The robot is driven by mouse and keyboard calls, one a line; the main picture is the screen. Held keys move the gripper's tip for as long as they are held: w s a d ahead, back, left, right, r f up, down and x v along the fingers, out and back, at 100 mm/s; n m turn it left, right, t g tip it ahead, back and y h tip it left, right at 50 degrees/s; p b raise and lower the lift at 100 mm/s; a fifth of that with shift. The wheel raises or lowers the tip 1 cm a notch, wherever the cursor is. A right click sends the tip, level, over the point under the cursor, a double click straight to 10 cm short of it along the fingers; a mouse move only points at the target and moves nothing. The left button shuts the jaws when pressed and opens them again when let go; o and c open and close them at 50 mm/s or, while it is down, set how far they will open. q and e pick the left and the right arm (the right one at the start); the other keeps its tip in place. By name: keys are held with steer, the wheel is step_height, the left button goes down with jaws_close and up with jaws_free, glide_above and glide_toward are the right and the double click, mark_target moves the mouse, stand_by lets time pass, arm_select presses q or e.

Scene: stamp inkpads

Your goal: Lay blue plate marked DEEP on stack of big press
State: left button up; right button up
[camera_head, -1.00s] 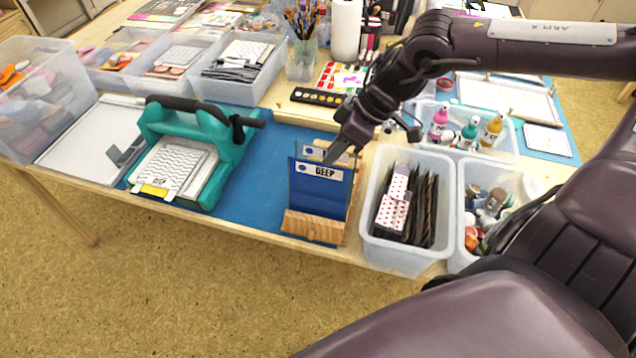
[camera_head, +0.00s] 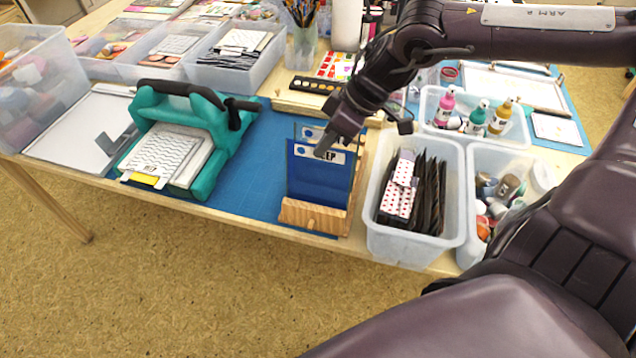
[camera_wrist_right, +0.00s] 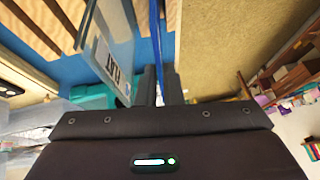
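The blue DEEP plate (camera_head: 318,180) stands upright in a wooden rack (camera_head: 312,218) at the table's front edge. My right gripper (camera_head: 328,150) is at its top edge and covers part of its white label. In the right wrist view my fingers (camera_wrist_right: 160,85) lie either side of the plate's thin blue edge (camera_wrist_right: 157,35); whether they grip it is unclear. A translucent plate (camera_wrist_right: 107,45) with a white label stands beside it. The teal big press (camera_head: 185,140) is at the left, with a white patterned stack (camera_head: 172,152) on its bed. My left gripper is not in view.
A clear bin of dark sleeves (camera_head: 400,240) stands close right of the rack, with another bin (camera_head: 475,160) beyond. A paint set (camera_head: 318,84) lies behind the rack. The blue mat (camera_head: 255,165) between press and rack is clear. A grey-white board (camera_head: 75,135) lies left of the press.

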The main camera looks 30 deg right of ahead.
jaws_close()
step_height(320, 180, up, 7)
steer(key=d+p, duration=0.1)
steer(key=p, duration=0.4)
steer(key=shift+w+r, duration=0.2)
steer(key=shift+w, duration=0.25)
